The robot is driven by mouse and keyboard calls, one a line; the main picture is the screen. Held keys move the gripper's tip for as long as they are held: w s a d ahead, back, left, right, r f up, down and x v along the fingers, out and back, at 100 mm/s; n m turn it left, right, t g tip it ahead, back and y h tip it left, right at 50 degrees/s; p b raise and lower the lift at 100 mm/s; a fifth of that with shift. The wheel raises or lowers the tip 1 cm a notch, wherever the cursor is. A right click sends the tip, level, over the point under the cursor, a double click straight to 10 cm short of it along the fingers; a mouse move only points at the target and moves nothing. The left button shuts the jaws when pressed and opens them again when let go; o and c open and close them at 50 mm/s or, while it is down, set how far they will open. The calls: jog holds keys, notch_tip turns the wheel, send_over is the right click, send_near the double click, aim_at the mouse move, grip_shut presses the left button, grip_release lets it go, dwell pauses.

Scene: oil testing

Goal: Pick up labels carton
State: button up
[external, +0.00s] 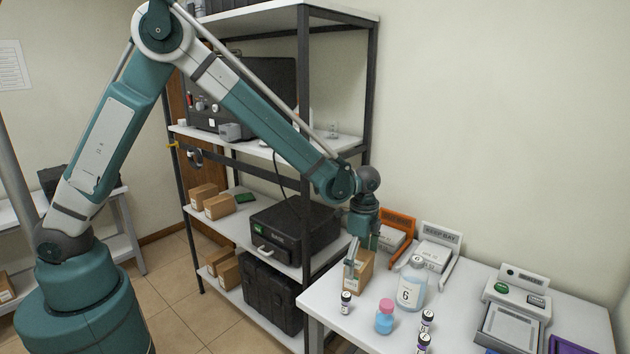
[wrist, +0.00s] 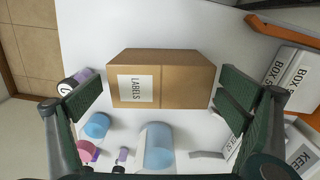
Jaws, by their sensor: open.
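The labels carton is a brown cardboard box with a white LABELS sticker. In the wrist view the carton (wrist: 180,80) lies between my gripper's two open fingers (wrist: 160,95), with a gap on each side. In the external view the carton (external: 361,274) stands on the white table near its left edge, partly hidden by my gripper (external: 354,258). My gripper points down over the carton and holds nothing.
A large jar marked 6 (external: 411,290) stands just right of the carton. An orange tray (external: 398,228) and a white tray (external: 437,250) with boxes sit behind. The shelf rack (external: 308,150) is at left.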

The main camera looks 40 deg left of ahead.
jog(key=shift+f, duration=0.15)
jog(key=shift+f+b, duration=0.4)
jog(key=shift+f, duration=2.05)
jog(key=c, duration=1)
